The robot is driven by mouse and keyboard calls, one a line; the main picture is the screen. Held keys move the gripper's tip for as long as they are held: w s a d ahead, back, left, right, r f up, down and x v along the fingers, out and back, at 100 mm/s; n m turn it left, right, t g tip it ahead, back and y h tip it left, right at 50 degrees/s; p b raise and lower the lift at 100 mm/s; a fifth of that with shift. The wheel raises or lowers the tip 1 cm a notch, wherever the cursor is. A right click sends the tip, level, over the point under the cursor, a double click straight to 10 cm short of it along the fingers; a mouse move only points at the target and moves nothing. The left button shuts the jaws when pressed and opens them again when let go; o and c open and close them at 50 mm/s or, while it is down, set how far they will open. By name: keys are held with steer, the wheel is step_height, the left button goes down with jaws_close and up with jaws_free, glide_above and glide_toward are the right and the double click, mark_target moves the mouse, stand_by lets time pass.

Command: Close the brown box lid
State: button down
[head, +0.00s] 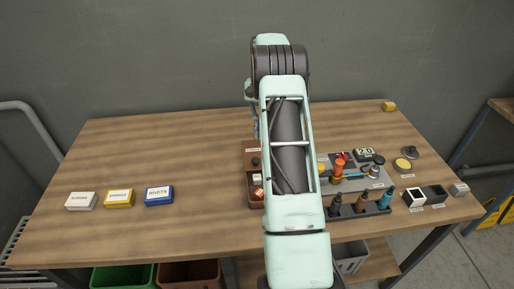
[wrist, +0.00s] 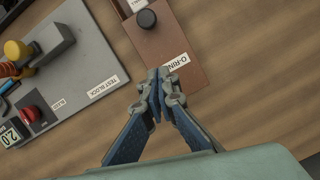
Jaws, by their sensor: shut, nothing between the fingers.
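The brown box (head: 247,186) stands mid-table in the head view, partly hidden behind my arm. Its near part looks open, with small red and white items inside. A flat brown lid (wrist: 175,46) with a black knob (wrist: 147,18) shows in the wrist view, with a white O-ring label at its end. The knob also shows in the head view, toward the far part of the box. My gripper (wrist: 160,76) is shut and empty, with its fingertips over or at the labelled end; contact cannot be told. The head view hides my gripper behind the arm.
A grey test board (wrist: 85,65) with tools lies beside the box, right of it in the head view. Three small boxes, white (head: 81,201), yellow (head: 119,198) and blue (head: 159,195), stand at the left. The table between them and the brown box is clear.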

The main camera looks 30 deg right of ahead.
mark_target(254, 152)
steer(key=x, duration=0.3)
steer(key=shift+s+a+f+p, duration=0.1)
steer(key=shift+s+f+p, duration=0.05)
steer(key=shift+f+p, duration=0.15)
steer(key=shift+s+a+r, duration=0.2)
steer(key=shift+s+a, duration=0.55)
steer(key=shift+s, duration=0.1)
steer(key=shift+s+a+f+p, duration=0.1)
steer(key=shift+s+a+p, duration=0.3)
steer(key=shift+s+a, duration=0.15)
steer(key=shift+s, duration=0.1)
